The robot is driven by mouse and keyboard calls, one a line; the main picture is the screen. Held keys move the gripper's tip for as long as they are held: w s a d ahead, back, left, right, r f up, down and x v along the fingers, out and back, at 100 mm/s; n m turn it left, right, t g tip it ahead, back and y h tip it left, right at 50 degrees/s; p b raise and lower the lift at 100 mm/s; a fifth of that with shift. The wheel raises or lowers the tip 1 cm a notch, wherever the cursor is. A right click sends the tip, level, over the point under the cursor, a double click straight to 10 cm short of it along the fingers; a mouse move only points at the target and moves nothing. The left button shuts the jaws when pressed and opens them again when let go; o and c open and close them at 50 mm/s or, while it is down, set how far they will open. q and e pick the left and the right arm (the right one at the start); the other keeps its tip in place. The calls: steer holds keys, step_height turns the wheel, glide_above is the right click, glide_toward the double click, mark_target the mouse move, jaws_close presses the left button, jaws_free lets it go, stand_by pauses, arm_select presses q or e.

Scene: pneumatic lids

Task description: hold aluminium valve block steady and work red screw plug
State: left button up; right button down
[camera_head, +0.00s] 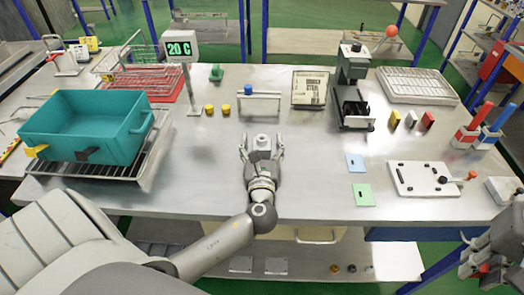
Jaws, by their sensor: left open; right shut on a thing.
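A small grey block (262,139), seemingly the aluminium valve block, stands on the metal table near the middle. My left gripper (262,147) is open, with its fingers on either side of the block. I cannot tell whether they touch it. My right gripper (484,266) is at the lower right, off the table's front edge and far from the block. I cannot pick out a red screw plug with certainty.
A teal crate (140,128) stands on the left. Two yellow caps (209,109) and a small rack (262,103) with a blue knob lie behind the block. A white plate (410,190) with a red-knobbed lever is on the right. Blue and green cards lie between.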

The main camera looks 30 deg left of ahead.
arm_select(q)
steer(key=shift+w+a+f, duration=0.1)
steer(key=shift+w, duration=0.05)
steer(key=c, duration=1.4)
steer(key=shift+c, duration=0.2)
steer(key=o, duration=1.4)
steer(key=shift+o, duration=0.2)
